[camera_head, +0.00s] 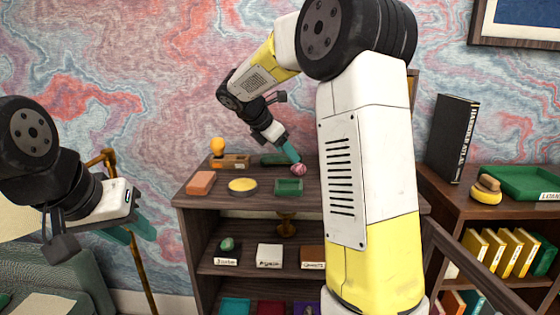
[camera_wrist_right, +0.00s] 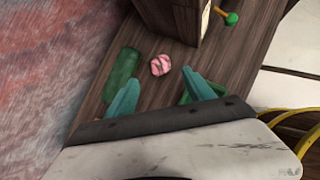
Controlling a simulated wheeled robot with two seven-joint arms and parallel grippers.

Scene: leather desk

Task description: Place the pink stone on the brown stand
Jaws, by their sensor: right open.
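The pink stone (camera_head: 299,169) lies on the dark wooden shelf top, with my right gripper (camera_head: 291,153) close above it. In the right wrist view the pink stone (camera_wrist_right: 160,66) shows just beyond the open fingertips of my right gripper (camera_wrist_right: 164,82), roughly between them and not gripped. A brown block-like stand (camera_head: 313,253) with a white label sits bare on the shelf below, beside a white one (camera_head: 270,253). My left gripper (camera_head: 136,232) hangs at the left, away from the shelf, its teal fingers apart and empty.
A green tray (camera_head: 289,187), yellow dish (camera_head: 243,185) and orange block (camera_head: 201,183) share the shelf top. A green stone (camera_head: 227,244) is on the lower shelf. My right arm hides the shelf's right part.

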